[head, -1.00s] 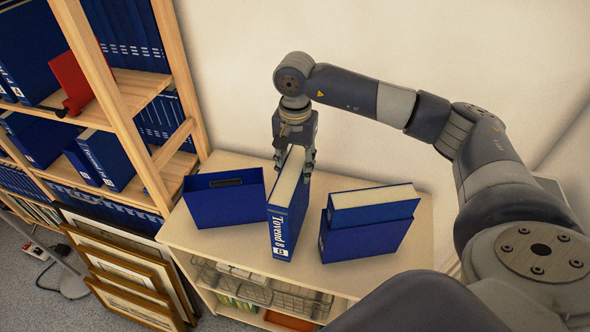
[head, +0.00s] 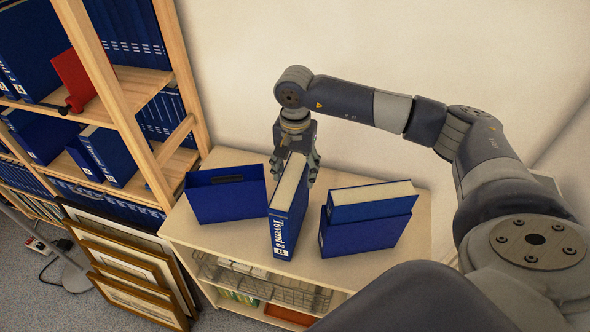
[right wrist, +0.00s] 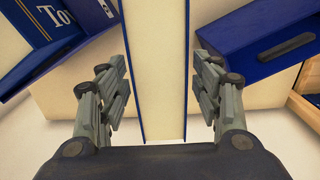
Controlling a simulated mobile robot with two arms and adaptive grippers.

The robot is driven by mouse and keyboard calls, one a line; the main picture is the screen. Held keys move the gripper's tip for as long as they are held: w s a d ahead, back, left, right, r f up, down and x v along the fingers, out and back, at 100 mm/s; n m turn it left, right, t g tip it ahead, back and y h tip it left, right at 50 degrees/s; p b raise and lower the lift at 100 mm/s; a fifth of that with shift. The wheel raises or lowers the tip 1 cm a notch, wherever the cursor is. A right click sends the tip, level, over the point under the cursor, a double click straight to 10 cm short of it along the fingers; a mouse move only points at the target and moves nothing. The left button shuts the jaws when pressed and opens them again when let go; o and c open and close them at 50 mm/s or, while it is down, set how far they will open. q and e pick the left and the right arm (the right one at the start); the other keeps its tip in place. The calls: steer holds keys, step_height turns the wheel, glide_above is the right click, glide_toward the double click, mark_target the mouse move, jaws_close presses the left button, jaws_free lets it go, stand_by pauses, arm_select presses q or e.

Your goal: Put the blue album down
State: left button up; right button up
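The blue album (head: 283,232), with a white-lettered spine and pale page block, stands upright on top of the low cabinet (head: 345,269). My right gripper (head: 297,172) is above its rear part, with one finger on each side. In the right wrist view, the album's page block (right wrist: 160,70) runs between the fingers of my right gripper (right wrist: 162,90). The fingers are open, with a narrow gap on each side of the album. The album's underside is hidden. My left gripper is not in view.
A blue open-topped box (head: 226,197) stands left of the album. Another blue album in a slipcase (head: 366,222) stands to the right. A wooden shelf unit (head: 140,135) with blue volumes and a red object (head: 74,80) is at left. Framed prints (head: 130,262) lean below it.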

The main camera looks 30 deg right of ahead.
steer(key=shift+r, duration=0.15)
step_height(320, 180, up, 11)
steer(key=b, duration=0.3)
steer(key=shift+r, duration=0.5)
